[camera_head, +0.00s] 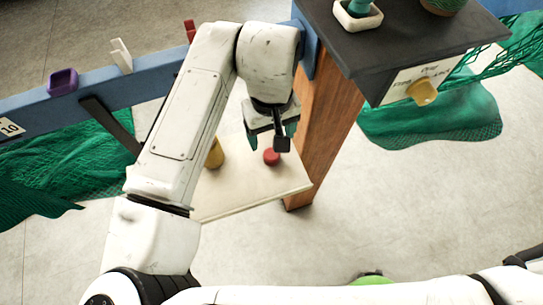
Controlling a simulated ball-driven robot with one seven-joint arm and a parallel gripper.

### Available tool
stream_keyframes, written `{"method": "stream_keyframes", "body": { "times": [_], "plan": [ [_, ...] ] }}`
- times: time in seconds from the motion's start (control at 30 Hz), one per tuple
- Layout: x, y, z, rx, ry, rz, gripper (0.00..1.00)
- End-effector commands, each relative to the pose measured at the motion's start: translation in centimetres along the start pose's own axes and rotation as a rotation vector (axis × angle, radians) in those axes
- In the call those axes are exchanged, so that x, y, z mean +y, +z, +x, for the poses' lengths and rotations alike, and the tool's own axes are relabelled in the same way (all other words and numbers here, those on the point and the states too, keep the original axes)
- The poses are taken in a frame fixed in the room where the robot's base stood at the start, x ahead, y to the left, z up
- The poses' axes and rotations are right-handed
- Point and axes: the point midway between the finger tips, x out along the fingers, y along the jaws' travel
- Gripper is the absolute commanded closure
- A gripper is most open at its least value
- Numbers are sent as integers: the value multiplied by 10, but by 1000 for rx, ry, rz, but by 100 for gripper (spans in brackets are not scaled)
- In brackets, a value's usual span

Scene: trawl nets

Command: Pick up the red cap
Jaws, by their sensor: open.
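The red cap (271,157) is a small round red piece on a pale board (246,203). It lies toward the board's right part, near the wooden post. My gripper (268,145) points down over the board, open, with its fingers close above and around the cap's position in the picture. Whether the fingers touch the cap cannot be told from this angle. Part of the cap's upper side is close to the dark fingertip.
A yellow object (215,154) stands on the board, partly behind my arm. A wooden post (323,130) rises just right of the board under a dark tabletop (395,35). A blue beam (105,88) carries purple, white and red pieces. Green nets (430,115) hang nearby.

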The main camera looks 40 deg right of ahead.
Motion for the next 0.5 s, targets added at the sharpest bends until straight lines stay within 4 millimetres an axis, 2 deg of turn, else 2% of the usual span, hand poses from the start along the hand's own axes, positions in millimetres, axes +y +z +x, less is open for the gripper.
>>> {"method": "stream_keyframes", "body": {
  "times": [0.03, 0.1, 0.5],
  "plan": [
    [0, 0, 14, 0, -1, 0, 26],
    [0, 0, 22, 0, -1, 0, 26],
    [0, 0, 43, 0, -1, 0, 26]
  ]
}}
